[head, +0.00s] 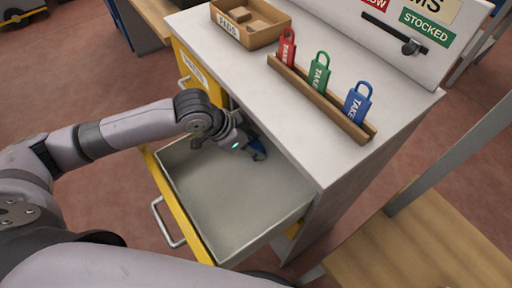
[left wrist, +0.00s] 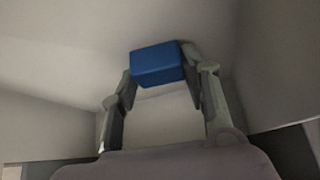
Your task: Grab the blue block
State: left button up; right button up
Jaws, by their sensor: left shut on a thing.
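The blue block (left wrist: 156,65) sits between the fingertips of my left gripper (left wrist: 158,72) in the left wrist view, and the fingers are shut on it. I cannot tell whether the block touches the drawer floor. My right gripper is not in view.
The drawer is pulled out from a white-topped cabinet (head: 235,60). On top are a wooden rack (head: 325,100) with red, green and blue lock-shaped tags and a cardboard tray (head: 250,24). A wooden table (head: 430,240) stands at right. The drawer's front part is empty.

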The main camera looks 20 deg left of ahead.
pick_arm(q)
jog(key=c, duration=0.4)
jog(key=shift+s+r, duration=0.1)
